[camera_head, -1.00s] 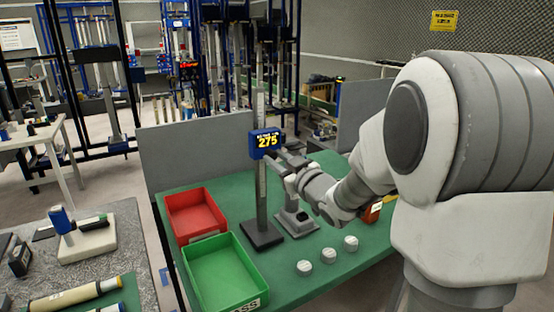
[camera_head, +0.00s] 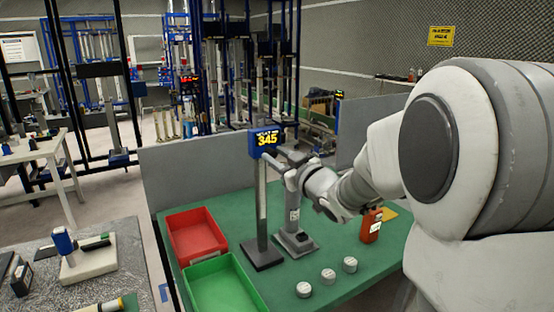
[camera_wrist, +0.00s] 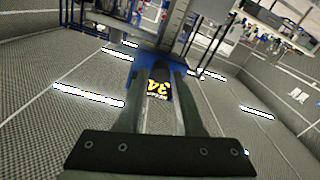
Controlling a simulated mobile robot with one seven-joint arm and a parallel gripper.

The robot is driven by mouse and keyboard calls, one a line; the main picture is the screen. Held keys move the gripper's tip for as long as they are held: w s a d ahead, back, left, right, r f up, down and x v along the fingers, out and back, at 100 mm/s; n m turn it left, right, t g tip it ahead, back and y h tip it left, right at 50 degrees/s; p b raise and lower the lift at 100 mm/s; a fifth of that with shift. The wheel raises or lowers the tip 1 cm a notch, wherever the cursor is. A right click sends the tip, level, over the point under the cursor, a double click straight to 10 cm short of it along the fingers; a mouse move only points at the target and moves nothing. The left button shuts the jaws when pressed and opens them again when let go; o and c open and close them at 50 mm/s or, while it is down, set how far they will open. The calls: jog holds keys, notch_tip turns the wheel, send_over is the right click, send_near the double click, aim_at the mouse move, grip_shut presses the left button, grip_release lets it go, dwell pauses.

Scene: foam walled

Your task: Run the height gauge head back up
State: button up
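The height gauge has a blue head (camera_head: 266,141) with a yellow readout of 345, on an upright grey column (camera_head: 262,200) with a dark base (camera_head: 264,254). The head is high on the column; no column shows above it. My gripper (camera_head: 270,160) reaches in from the right at the head's lower edge. In the wrist view the two fingers of my gripper (camera_wrist: 160,95) lie on either side of the blue head (camera_wrist: 157,68), with part of its readout between them. They appear closed on it; the exact contact is partly hidden.
A second grey stand (camera_head: 294,240) is right beside the gauge, under my gripper. Red (camera_head: 197,236) and green (camera_head: 222,285) bins are left and in front. Three white discs (camera_head: 328,276) and an orange device (camera_head: 371,226) are on the green table. A grey panel (camera_head: 200,170) stands behind.

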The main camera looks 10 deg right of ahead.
jog(key=shift+o, duration=1.4)
jog(key=shift+f, duration=0.1)
